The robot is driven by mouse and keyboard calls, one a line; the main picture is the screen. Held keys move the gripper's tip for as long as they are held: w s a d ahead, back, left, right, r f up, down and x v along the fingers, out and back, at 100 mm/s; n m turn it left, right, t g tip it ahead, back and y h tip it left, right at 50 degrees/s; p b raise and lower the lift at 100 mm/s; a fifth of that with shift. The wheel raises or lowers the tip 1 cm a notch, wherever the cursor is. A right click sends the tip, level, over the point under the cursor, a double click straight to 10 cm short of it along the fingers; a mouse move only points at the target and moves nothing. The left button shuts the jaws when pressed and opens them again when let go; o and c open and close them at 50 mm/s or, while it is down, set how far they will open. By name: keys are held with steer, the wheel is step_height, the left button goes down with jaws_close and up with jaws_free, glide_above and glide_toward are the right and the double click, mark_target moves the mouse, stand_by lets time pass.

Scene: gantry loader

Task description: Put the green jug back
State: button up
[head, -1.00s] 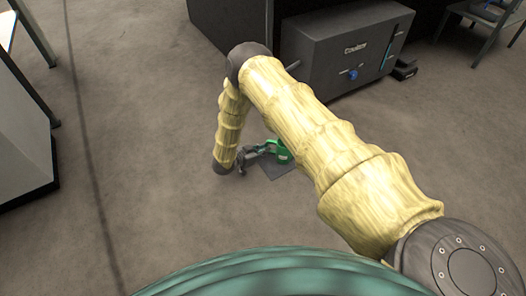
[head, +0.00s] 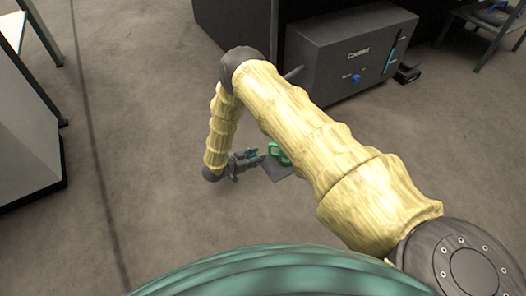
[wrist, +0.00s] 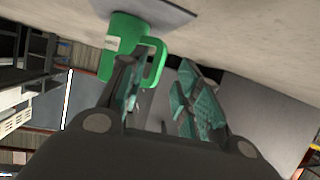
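The green jug (head: 279,152) stands on a dark square mat (head: 272,171) on the floor, partly hidden behind my arm in the head view. In the wrist view, which looks turned over, the jug (wrist: 116,45) has a pale label and a loop handle, and its base meets the mat (wrist: 168,12). My gripper (head: 255,159) is at the left of the jug, close to its handle side. In the wrist view, my gripper's (wrist: 160,88) two teal-padded fingers are apart with nothing held between them. The left finger overlaps the handle in the picture; contact cannot be told.
A grey cabinet (head: 345,58) with a blue knob stands behind, with a small dark box (head: 407,73) beside it. A table (head: 485,20) is at the far right. A pale unit (head: 25,135) stands at the left. The floor between is clear.

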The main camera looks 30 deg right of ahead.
steer(key=p+v, duration=0.2)
steer(key=v, duration=0.4)
steer(key=s+n+t+y, duration=0.1)
steer(key=s+n, duration=0.1)
steer(key=s+f+n+t+y, duration=0.1)
steer(key=s+n+y, duration=0.1)
steer(key=s+f+n+t+y, duration=0.1)
steer(key=s+n+y, duration=0.1)
steer(key=s, duration=0.1)
steer(key=shift+d+f+n, duration=0.25)
steer(key=shift+d+n, duration=0.1)
steer(key=shift+n, duration=0.05)
steer(key=s+n+y, duration=0.1)
steer(key=s, duration=0.1)
steer(key=s+n+y, duration=0.1)
steer(key=s, duration=0.2)
steer(key=s+y, duration=0.1)
steer(key=s, duration=0.1)
steer(key=shift+s+a+f+n, duration=0.15)
steer(key=shift+s+a+n, duration=0.1)
steer(key=shift+a+n, duration=0.15)
steer(key=s+a+r+n+g+y, duration=0.1)
steer(key=s+r+n+g+y, duration=0.1)
steer(key=s, duration=1.1)
steer(key=s+a+r+n+g+y, duration=0.1)
steer(key=s+r+n+g+y, duration=0.2)
steer(key=s, duration=1.1)
step_height(320, 180, up, 2)
steer(key=shift+a+r+g, duration=0.15)
steer(key=shift+g, duration=0.45)
